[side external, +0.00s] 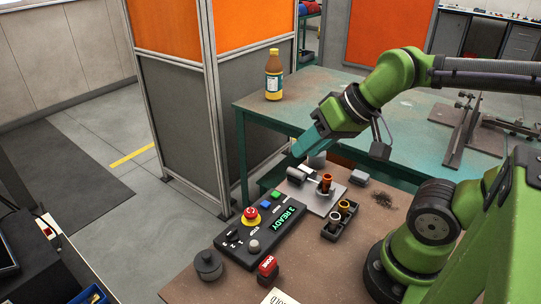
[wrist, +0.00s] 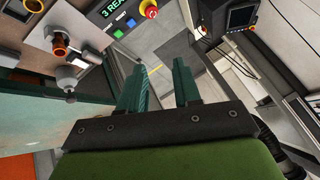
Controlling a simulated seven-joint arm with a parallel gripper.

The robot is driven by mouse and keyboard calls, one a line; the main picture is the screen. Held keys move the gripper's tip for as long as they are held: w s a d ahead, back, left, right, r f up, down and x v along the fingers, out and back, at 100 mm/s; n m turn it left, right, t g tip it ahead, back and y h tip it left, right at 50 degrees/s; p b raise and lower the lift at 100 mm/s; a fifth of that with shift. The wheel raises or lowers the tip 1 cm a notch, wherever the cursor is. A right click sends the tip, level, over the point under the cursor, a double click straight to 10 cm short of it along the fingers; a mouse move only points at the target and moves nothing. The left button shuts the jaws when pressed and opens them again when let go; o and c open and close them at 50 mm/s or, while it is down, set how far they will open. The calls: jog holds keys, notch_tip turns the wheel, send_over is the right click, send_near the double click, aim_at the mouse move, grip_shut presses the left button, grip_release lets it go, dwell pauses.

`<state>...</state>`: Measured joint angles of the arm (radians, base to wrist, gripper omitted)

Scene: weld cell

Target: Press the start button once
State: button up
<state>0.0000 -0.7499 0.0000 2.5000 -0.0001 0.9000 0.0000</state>
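The dark control panel (side external: 250,232) lies on the brown bench. It carries a green button (side external: 276,195), a blue button (side external: 265,204), a red mushroom button on a yellow ring (side external: 251,214) and a display reading "3 READY" (side external: 286,216). The button labels are too small to read. In the wrist view the green button (wrist: 118,33) and blue button (wrist: 131,23) show at the top, beyond my fingers. My gripper (side external: 301,148) is in the air above and behind the panel, touching nothing. In the wrist view its two teal fingers (wrist: 160,78) stand apart with nothing between them.
Beside the panel is a grey plate (side external: 322,196) with a grey cylinder and copper-coloured part. A bottle (side external: 274,75) stands on the green table behind.

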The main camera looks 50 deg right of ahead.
grip_shut()
dwell(1.4)
